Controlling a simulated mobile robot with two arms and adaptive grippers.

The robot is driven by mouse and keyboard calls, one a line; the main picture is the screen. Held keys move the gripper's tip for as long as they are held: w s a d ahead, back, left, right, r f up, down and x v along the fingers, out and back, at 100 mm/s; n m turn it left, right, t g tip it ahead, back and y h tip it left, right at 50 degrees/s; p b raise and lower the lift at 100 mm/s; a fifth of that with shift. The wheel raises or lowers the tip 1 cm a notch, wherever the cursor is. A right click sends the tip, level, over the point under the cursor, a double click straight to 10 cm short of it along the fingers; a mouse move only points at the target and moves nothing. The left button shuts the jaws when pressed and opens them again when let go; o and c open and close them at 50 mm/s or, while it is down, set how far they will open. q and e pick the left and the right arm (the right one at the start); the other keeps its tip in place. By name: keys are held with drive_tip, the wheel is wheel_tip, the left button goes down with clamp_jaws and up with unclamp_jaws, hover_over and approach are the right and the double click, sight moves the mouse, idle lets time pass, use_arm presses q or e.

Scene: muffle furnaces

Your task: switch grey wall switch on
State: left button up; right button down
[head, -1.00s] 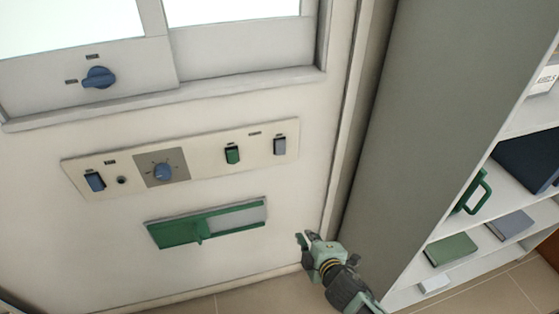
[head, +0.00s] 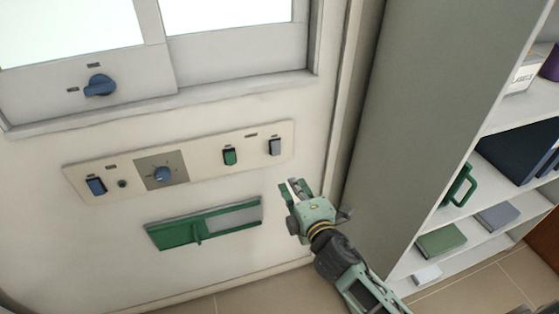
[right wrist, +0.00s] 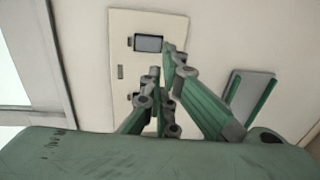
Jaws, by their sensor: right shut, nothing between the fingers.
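The grey wall switch (head: 274,147) is at the right end of a cream wall panel (head: 205,150) in the head view. It also shows as a grey rocker in a dark frame in the right wrist view (right wrist: 148,43). My right gripper (head: 291,185) is shut and empty, below and slightly right of the grey switch, apart from it in the head view. In the right wrist view its fingers (right wrist: 168,68) point toward the panel, just below the switch. My left gripper is not in view.
On the same panel are a green switch (head: 229,157), a grey dial plate with a blue knob (head: 162,174) and a blue switch (head: 96,186). A green sliding cover (head: 180,233) sits below. A tall grey cabinet side (head: 420,100) stands right of my arm.

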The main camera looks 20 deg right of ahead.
sight(276, 148)
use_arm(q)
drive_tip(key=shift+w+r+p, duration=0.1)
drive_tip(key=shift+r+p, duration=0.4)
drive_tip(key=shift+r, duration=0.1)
use_arm(e)
drive_tip(key=w, duration=0.4)
drive_tip(key=w+f, duration=0.1)
drive_tip(key=w, duration=0.7)
drive_tip(key=shift+w+a+f, duration=0.15)
drive_tip(key=shift+a+f, duration=0.05)
drive_tip(key=shift+f, duration=0.2)
